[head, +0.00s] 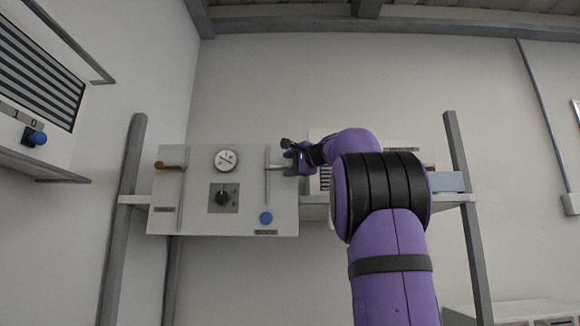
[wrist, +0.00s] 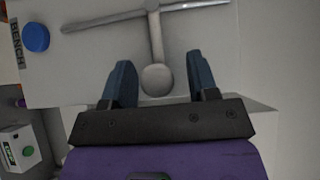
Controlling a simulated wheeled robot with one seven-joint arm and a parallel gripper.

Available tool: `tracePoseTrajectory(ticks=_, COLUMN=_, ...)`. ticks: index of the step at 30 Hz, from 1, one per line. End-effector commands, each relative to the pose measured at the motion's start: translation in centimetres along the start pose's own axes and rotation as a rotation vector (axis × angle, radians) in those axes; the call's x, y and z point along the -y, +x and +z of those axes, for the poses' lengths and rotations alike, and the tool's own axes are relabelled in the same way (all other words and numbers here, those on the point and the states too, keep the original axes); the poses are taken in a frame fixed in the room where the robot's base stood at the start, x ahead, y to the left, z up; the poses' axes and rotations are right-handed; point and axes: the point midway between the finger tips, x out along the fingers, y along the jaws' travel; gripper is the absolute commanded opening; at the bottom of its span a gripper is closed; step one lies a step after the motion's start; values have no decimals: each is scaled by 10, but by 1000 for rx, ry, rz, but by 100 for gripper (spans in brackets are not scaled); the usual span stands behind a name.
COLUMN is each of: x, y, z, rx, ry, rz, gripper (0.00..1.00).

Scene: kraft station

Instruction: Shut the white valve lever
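The white valve lever (wrist: 157,78) is a pale stem with a round knob at its end, set across a thin pipe (wrist: 105,20) on the panel. It also shows in the head view (head: 278,167), sticking out to the right of the upright pipe, its end partly hidden by my gripper. My gripper (wrist: 157,62) is open, with one dark blue finger on each side of the lever and gaps to both. In the head view my gripper (head: 293,159) is at the panel's right edge.
The white panel (head: 190,215) also carries a red-brown lever (head: 170,165), a round gauge (head: 227,160), a black knob (head: 222,197) and a blue button (head: 266,218). Grey posts (head: 118,235) frame it. A second panel behind my arm is mostly hidden.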

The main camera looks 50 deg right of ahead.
Motion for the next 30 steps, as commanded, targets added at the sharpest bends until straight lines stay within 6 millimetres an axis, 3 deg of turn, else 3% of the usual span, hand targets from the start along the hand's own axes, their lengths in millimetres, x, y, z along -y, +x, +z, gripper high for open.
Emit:
tracePoseTrajectory(ticks=11, x=-1, y=-5, z=0, rx=-1, ry=1, rz=1, gripper=55)
tracePoseTrajectory(ticks=24, x=-1, y=-78, z=0, rx=-1, ry=1, rz=0, gripper=55)
tracePoseTrajectory(ticks=30, x=-1, y=-101, z=0, rx=-1, ry=1, rz=1, gripper=55)
